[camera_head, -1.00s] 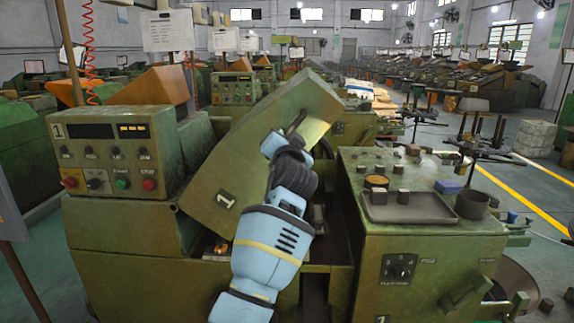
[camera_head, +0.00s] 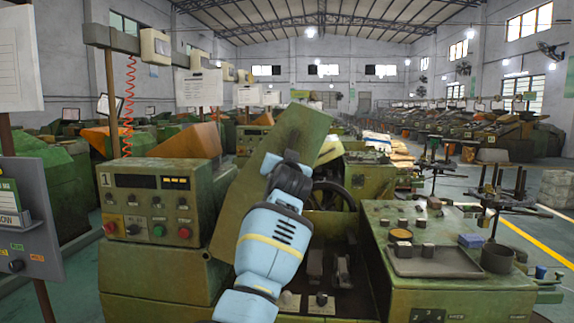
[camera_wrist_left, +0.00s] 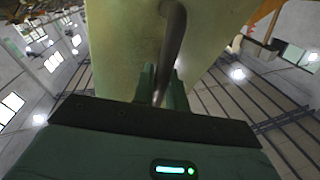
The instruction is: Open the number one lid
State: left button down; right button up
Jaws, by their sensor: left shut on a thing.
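The number one lid (camera_head: 300,128) is a green metal cover on the machine whose control box bears a 1. It stands steeply raised, and the opening beside it shows a dark handwheel and pedal-like parts. My left arm reaches up in front of the lid and hides part of it and the handle in the head view. In the left wrist view, my left gripper (camera_wrist_left: 160,88) is shut on the lid's curved metal handle (camera_wrist_left: 174,40), with the pale green lid face (camera_wrist_left: 120,45) close behind. My right gripper is in neither view.
The control box (camera_head: 153,205) with buttons stands left of the lid. A right-hand cabinet (camera_head: 400,295) carries a grey tray (camera_head: 435,265), small blocks and a dark cup (camera_head: 497,257). A grey sign stand (camera_head: 30,220) is at the far left. Open floor lies at the right.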

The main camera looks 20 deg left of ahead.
pick_arm(q)
jog(key=c, duration=1.5)
grip_release()
jog(key=shift+p+v, duration=0.3)
jog(key=shift+v, duration=3.65)
jog(key=shift+f, duration=0.1)
